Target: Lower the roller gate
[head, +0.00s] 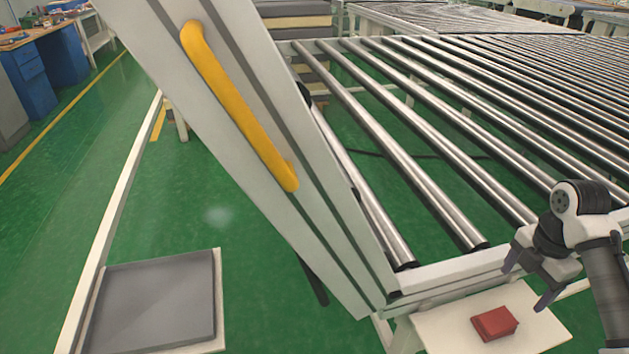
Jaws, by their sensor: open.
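The roller gate (290,130) stands raised and tilted in the middle of the head view, a light grey frame leaning up to the left from its lower end near the roller table's front corner. A yellow handle (240,108) is fixed along its face. My gripper (525,281) is at the right, open and empty, with its fingers pointing down and left. It is well apart from the handle, near the front rail of the roller table (460,280).
A red block (495,322) lies on a pale board (440,335) below my gripper. A grey pad (155,305) lies low at the left. Green floor (190,205) is clear left of the gate. Blue cabinets (45,75) stand at the far left.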

